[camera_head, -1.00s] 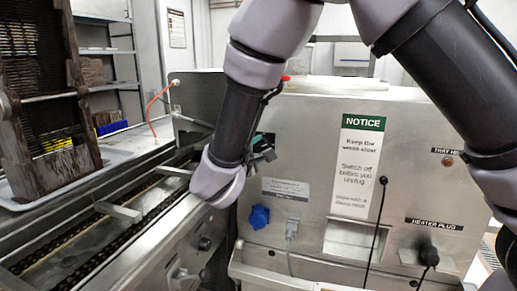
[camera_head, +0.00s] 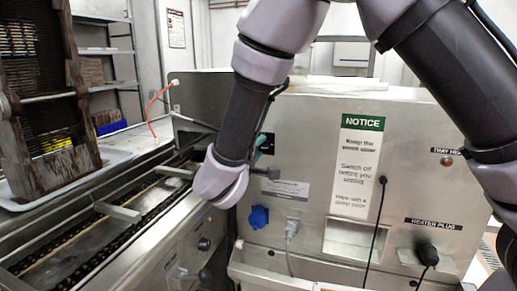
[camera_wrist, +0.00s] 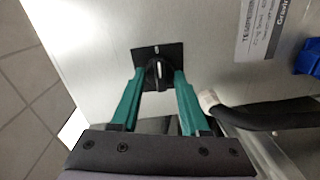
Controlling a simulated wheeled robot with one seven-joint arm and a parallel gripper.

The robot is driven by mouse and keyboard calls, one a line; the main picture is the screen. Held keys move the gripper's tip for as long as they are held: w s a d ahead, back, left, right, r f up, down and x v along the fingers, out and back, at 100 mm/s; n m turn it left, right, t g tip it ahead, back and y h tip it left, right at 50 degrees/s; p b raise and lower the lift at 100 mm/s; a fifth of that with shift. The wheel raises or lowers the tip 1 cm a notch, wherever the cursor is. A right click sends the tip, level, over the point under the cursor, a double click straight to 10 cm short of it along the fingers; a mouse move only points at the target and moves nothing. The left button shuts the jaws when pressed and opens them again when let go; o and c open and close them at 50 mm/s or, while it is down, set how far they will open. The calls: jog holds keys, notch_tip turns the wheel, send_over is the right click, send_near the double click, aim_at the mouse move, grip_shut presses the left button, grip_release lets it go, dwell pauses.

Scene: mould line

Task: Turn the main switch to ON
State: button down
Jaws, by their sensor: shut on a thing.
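The main switch (camera_wrist: 157,70) is a dark knob with a pale line on a black square plate, set in the steel panel. In the wrist view, the two teal fingers of my gripper (camera_wrist: 158,82) stand on either side of the knob and are shut on it. The knob's pale line points roughly up towards a small mark at the plate's top. In the head view, my gripper (camera_head: 260,146) is at the panel left of the notice, and part of the black plate (camera_head: 269,139) shows behind it. The knob itself is hidden there.
A blue socket (camera_head: 259,216) and a grey plug (camera_head: 292,227) with its cable are below. A notice sign (camera_head: 357,165) and a black heater plug (camera_head: 427,253) are to the right. The conveyor (camera_head: 100,228) runs at the left.

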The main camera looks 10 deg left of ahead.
jog(key=shift+f, duration=0.1)
jog(key=shift+c, duration=2)
grip_release()
jog(key=shift+s, duration=0.1)
jog(key=s, duration=1)
jog(key=shift+s+a+r, duration=0.35)
jog(key=shift+a, duration=0.05)
